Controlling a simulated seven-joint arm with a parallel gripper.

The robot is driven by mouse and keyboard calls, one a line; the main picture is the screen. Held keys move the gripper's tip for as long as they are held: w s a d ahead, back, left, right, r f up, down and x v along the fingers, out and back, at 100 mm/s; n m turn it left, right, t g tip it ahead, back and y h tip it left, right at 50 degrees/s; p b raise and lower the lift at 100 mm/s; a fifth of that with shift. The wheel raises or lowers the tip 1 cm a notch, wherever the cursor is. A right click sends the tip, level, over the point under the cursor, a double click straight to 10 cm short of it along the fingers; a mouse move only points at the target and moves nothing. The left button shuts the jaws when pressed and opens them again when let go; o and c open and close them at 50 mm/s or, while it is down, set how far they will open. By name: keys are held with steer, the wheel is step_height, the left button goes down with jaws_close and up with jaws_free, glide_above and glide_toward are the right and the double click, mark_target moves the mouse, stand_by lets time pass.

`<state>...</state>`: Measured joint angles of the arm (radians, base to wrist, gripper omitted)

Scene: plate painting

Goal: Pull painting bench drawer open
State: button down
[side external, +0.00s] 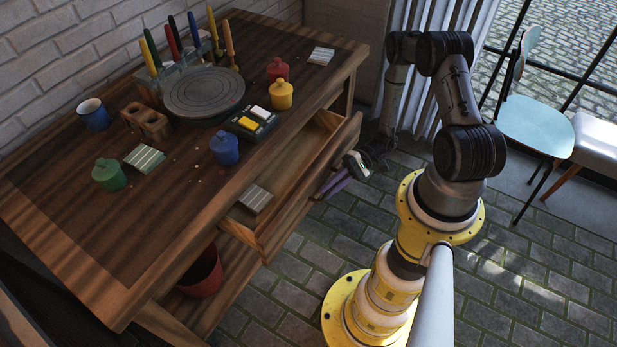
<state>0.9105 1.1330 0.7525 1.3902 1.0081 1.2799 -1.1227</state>
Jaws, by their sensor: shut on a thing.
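The painting bench (60,215) is a dark wooden table on the left. Its drawer (263,228) is pulled out toward my arm, and the inside shows through a wide gap. A pale striped tile (255,198) lies in the drawer. My gripper (331,187) is at the outer face of the drawer front, near its middle, and is shut on the drawer handle. The handle is mostly hidden by the gripper.
On the bench top are a round turntable (204,90), a blue mug (93,115), brushes, and several lidded pots, including a blue one (225,148). A red bucket (203,275) stands below. A blue chair (535,124) is at right. Paved floor (300,285) is clear between bench and arm.

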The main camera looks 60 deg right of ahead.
steer(key=s, duration=0.7)
